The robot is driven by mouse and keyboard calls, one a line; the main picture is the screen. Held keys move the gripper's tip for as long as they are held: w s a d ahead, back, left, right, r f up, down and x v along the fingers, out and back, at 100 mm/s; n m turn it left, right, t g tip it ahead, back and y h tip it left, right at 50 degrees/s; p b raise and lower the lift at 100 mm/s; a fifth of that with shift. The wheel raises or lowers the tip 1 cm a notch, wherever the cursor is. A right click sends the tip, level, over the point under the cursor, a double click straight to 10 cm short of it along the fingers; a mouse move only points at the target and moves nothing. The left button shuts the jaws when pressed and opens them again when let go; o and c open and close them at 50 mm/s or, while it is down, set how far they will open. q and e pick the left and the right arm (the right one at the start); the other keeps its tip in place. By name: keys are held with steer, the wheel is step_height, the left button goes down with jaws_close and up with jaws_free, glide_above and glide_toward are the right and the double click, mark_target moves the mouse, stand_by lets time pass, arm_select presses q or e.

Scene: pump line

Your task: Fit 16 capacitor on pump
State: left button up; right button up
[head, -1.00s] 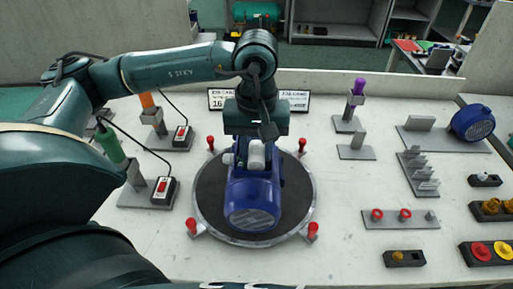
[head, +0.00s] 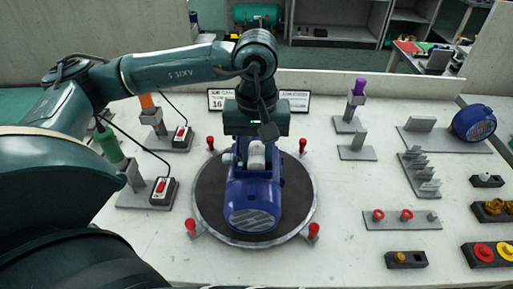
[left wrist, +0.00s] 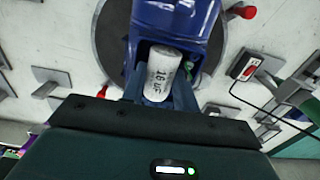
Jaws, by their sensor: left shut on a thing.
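The blue pump (head: 254,200) lies on the round dark turntable (head: 295,208) in the middle of the bench. It also shows in the left wrist view (left wrist: 183,18). A white capacitor (left wrist: 161,74) marked "16 uF" lies at the open recess in the pump's top; it also shows in the head view (head: 257,152). My left gripper (left wrist: 160,92) is over the pump and shut on the capacitor, a finger on each side of it. Whether the capacitor touches the recess floor cannot be told. My right gripper is not in view.
Red clamp knobs (head: 313,230) stand around the turntable. A green-handled tool (head: 111,146) and an orange-handled tool (head: 147,101) stand at left, with cabled switch boxes (head: 162,190). Grey racks (head: 418,170), small part trays (head: 402,219) and a blue motor part (head: 473,122) are at right.

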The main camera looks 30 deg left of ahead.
arm_select(q)
steer(key=shift+f, duration=0.15)
steer(key=o, duration=1)
steer(key=shift+c, duration=0.2)
step_height(320, 180, up, 2)
steer(key=shift+w+d+r+p, duration=0.1)
steer(key=shift+w+p, duration=0.05)
steer(key=shift+p, duration=0.2)
steer(key=shift+r+p, duration=0.3)
steer(key=shift+r, duration=0.35)
steer(key=shift+r+p, duration=0.65)
steer(key=shift+r, duration=0.7)
steer(key=shift+f, duration=0.1)
